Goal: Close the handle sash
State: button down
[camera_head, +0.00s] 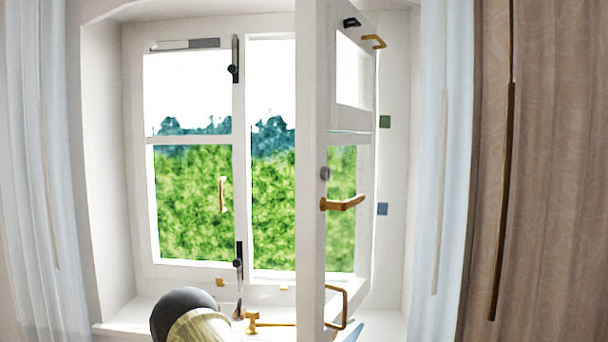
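The handle sash (312,170) is a white-framed window leaf on the right side of the window. It stands swung open toward me, seen nearly edge-on. Its brass lever handle (342,203) sticks out to the right at mid-height. A brass pull (375,41) is near its top and a brass loop (341,308) near its bottom. The left sash (190,140) sits flush in the window frame (133,150), with a slim brass handle (223,195). My arm shows as a dark, cream-banded rounded part at the bottom. My gripper's fingers are not visible.
A pale curtain (40,170) hangs at the left, another (440,170) at the right, beside a brown drape (545,170). Below the window is a white sill (125,316). A brass fitting (253,322) shows low, right of my arm. The right opening is uncovered.

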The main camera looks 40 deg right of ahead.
aim_at(314, 322)
jog(key=z, duration=2.15)
jog(key=k, duration=0.35)
jog(key=u, duration=0.5)
